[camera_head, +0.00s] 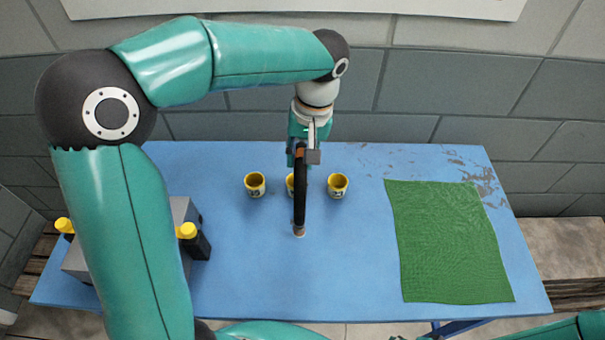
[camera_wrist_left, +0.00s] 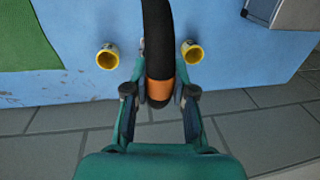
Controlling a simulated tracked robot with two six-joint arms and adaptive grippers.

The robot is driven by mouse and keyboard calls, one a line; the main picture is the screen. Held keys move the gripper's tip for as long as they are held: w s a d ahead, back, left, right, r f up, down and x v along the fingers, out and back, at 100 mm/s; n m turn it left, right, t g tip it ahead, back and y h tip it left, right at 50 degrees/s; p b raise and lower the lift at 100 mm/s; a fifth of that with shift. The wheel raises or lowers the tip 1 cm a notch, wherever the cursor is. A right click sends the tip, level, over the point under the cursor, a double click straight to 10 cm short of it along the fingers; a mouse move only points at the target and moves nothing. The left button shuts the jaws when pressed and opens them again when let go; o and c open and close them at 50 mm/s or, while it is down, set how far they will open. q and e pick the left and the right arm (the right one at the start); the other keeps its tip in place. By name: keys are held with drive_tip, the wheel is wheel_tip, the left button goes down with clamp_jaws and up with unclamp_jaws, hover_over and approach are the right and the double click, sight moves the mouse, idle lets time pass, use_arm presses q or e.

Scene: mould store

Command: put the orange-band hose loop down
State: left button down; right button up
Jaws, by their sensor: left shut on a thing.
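My left gripper (camera_head: 309,157) is shut on the black hose loop (camera_head: 299,195) at its orange band and holds it over the middle of the blue table. The loop hangs edge-on below the jaws; I cannot tell whether its lower end touches the table. In the left wrist view the orange band (camera_wrist_left: 160,89) sits between the two fingers (camera_wrist_left: 159,95), and the black hose (camera_wrist_left: 157,45) runs away from them.
Yellow cups (camera_head: 255,184) (camera_head: 338,185) stand beside the hose; a third (camera_head: 290,184) is partly hidden behind it. A green mat (camera_head: 450,240) lies at the right.

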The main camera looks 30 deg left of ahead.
use_arm(q)
drive_tip(key=shift+f, duration=3)
drive_tip(key=shift+f, duration=0.2)
drive_tip(key=c, duration=1)
unclamp_jaws()
drive_tip(key=shift+r, duration=0.1)
drive_tip(key=shift+o, duration=0.2)
drive_tip(key=shift+r, duration=0.1)
